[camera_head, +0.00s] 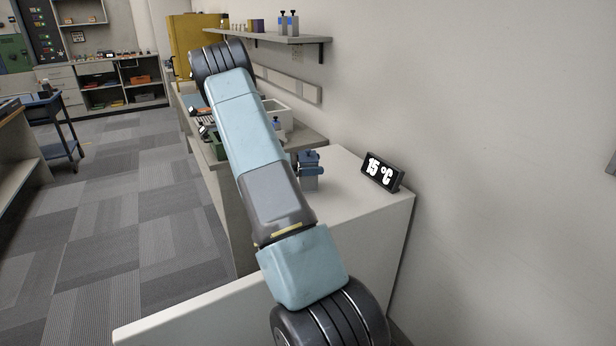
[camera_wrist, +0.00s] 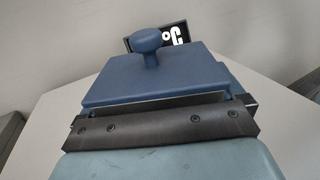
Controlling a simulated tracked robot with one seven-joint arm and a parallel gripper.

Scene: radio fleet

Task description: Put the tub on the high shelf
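The tub (camera_head: 309,181) stands upright on the white counter, partly behind my arm in the head view. Its blue lid with a round knob (camera_wrist: 147,75) fills the middle of the wrist view; the tub's body is hidden there. My gripper (camera_wrist: 165,112) is right in front of the lid. Small finger parts show at both ends of its dark bar, wide apart, so it looks open; the fingertips are hidden. My arm hides the gripper in the head view. The high shelf (camera_head: 307,40) is on the wall beyond the counter.
Several small boxes and two dark-capped bottles (camera_head: 288,23) stand on the shelf. A yellow cabinet (camera_head: 190,45) is farther back. Carpeted floor lies open at left.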

